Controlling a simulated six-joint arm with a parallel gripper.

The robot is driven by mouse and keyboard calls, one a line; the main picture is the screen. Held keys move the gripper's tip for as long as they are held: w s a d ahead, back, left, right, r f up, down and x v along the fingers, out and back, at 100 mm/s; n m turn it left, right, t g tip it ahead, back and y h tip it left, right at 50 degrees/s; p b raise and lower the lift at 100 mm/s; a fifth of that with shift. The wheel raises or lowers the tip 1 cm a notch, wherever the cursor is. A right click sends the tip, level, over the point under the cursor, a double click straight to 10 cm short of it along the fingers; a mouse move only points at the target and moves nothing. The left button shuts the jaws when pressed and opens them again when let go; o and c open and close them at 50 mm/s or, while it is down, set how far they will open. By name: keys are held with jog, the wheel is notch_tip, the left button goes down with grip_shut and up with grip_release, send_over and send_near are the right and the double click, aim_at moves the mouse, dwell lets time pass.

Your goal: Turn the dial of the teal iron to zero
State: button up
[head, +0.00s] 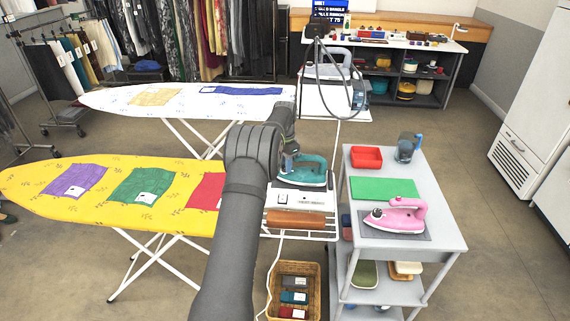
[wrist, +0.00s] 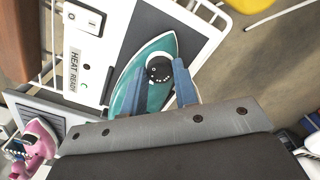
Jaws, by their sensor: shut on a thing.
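The teal iron (head: 304,172) rests on the dark plate at the end of the yellow ironing board, and my gripper (head: 287,153) is right over it. In the wrist view the teal iron (wrist: 150,62) lies with its pointed end up. Its round black dial (wrist: 159,69) with white marks sits between the two blue fingers of my gripper (wrist: 166,80). The gripper is shut on the dial. The dial's marks are too small to read. My arm hides part of the iron in the head view.
A pink iron (head: 398,216) stands on the grey cart (head: 438,226) at the right, near a green mat (head: 384,189) and a red tray (head: 367,157). A brown roll (head: 296,220) lies in front of the teal iron. A wicker basket (head: 270,290) is on the floor.

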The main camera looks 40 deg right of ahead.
jog(key=shift+n, duration=0.3)
dwell(0.4)
jog(key=o, duration=1)
jog(key=shift+r, duration=0.1)
notch_tip(320, 180, up, 17)
jog(key=shift+r, duration=0.15)
